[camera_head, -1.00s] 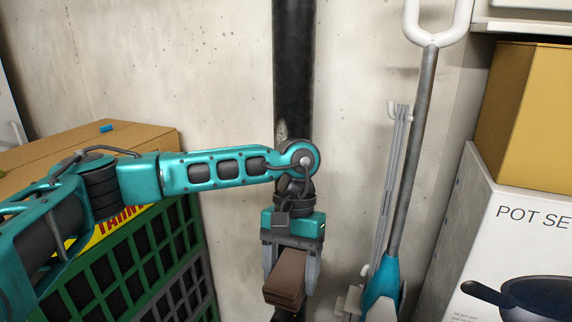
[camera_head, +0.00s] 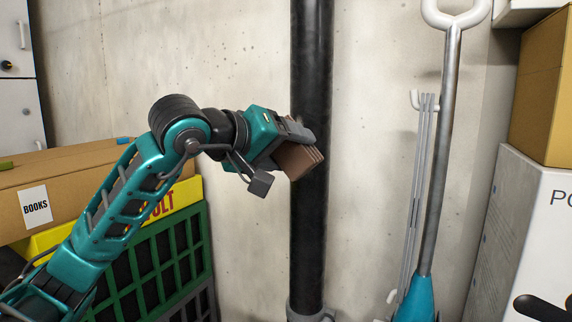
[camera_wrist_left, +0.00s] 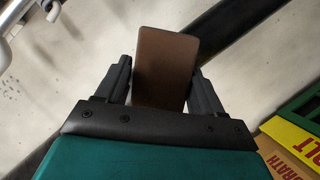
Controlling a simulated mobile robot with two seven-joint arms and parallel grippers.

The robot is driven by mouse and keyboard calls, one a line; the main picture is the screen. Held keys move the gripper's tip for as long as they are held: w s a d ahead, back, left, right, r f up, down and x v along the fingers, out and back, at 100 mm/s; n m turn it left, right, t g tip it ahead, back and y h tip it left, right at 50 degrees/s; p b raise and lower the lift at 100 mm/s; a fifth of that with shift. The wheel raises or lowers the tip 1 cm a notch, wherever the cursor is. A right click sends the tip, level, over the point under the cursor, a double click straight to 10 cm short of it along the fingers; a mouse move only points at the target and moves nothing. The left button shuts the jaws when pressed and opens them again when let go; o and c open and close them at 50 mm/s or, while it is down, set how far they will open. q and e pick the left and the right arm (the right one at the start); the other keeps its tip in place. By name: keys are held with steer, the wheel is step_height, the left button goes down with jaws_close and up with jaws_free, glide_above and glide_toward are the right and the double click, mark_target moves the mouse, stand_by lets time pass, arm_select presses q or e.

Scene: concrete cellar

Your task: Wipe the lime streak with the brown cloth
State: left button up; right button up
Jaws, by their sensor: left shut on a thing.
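The brown cloth (camera_head: 301,161) is a folded, layered pad in the jaws of my left gripper (camera_head: 298,146). The gripper is raised and angled to the right, with the cloth in front of the black vertical pipe (camera_head: 311,60). I cannot tell whether the cloth touches the pipe. In the left wrist view, the cloth (camera_wrist_left: 165,65) sits between the two dark fingers. The lime streak does not show clearly; the gripper and cloth cover part of the pipe. My right gripper is out of view.
A long-handled tool (camera_head: 441,150) leans at the wall right of the pipe. A white box (camera_head: 520,230) and a cardboard box (camera_head: 545,100) stand at the far right. A books box (camera_head: 70,180) and green crates (camera_head: 170,262) stand at the left.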

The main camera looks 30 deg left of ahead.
arm_select(q)
steer(key=shift+w+a+r+p, duration=0.15)
steer(key=shift+w+r+p, duration=0.15)
steer(key=shift+w, duration=0.25)
steer(key=shift+w+a+f+p, duration=0.15)
steer(key=shift+w+p, duration=0.75)
steer(key=shift+w, duration=1.55)
steer(key=shift+w+p, duration=0.35)
steer(key=shift+w, duration=0.5)
steer(key=shift+s+a+f+b, duration=0.15)
steer(key=shift+a+b, duration=0.3)
steer(key=shift+a, duration=1.55)
